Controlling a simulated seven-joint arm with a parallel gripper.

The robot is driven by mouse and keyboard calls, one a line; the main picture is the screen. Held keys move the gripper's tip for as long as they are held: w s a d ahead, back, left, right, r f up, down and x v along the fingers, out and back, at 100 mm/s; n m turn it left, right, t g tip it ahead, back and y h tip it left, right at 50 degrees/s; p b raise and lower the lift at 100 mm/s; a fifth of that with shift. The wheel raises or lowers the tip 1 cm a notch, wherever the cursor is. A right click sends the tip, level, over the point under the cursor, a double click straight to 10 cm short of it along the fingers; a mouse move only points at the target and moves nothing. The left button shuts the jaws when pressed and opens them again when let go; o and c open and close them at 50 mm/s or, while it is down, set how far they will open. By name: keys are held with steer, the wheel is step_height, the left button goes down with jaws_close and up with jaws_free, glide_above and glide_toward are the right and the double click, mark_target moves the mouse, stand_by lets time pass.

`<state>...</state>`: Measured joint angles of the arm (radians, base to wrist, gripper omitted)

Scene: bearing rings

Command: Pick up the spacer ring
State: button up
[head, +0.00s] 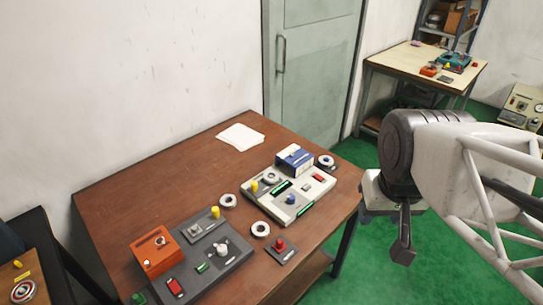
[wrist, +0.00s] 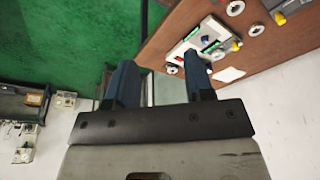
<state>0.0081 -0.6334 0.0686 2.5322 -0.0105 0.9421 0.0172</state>
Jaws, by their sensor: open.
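Several pale rings with dark centres are on the brown table (head: 130,205); I cannot tell which is the spacer ring. One ring (head: 228,201) lies between the two panels, another ring (head: 260,229) lies nearer the front edge, and a third ring (head: 326,161) lies by the blue box. In the wrist view, rings show at the top (wrist: 235,7), to the right (wrist: 257,28) and near the table edge (wrist: 171,69). My gripper (head: 403,246) is to the right of the table, off its edge. It is open and empty, its two dark fingers (wrist: 160,80) apart.
A light panel (head: 290,208) with a blue box (head: 295,160) stands at the table's right. A dark panel (head: 205,262) with an orange box (head: 156,251) is at the front left. White paper (head: 240,136) lies at the back. The back left tabletop is bare.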

steer(key=o, duration=0.7)
steer(key=w+a+f+m, duration=0.1)
steer(key=w+a+m, duration=0.15)
steer(key=w, duration=0.45)
steer(key=w+a+f+m+g, duration=0.1)
steer(key=w+a+f+m, duration=0.15)
steer(key=w, duration=0.55)
steer(key=w+a+f+m, duration=0.1)
steer(key=w+a+m, duration=0.15)
steer(key=w, duration=0.45)
steer(key=w+a+f+m, duration=0.3)
steer(key=w+a+f, duration=0.1)
steer(key=w+f, duration=0.1)
steer(key=w+a+f+m+g, duration=0.1)
steer(key=w+a+f+m, duration=0.2)
steer(key=w, duration=0.4)
steer(key=w+a+f+m, duration=0.3)
steer(key=w+a+f, duration=0.2)
steer(key=f, duration=0.3)
steer(key=shift+w+a+g, duration=0.2)
steer(key=shift+w+g, duration=0.1)
steer(key=shift+w, duration=0.15)
steer(key=shift+w+a+f+m, duration=0.15)
steer(key=shift+a+f+m, duration=0.05)
steer(key=shift+f+m, duration=0.05)
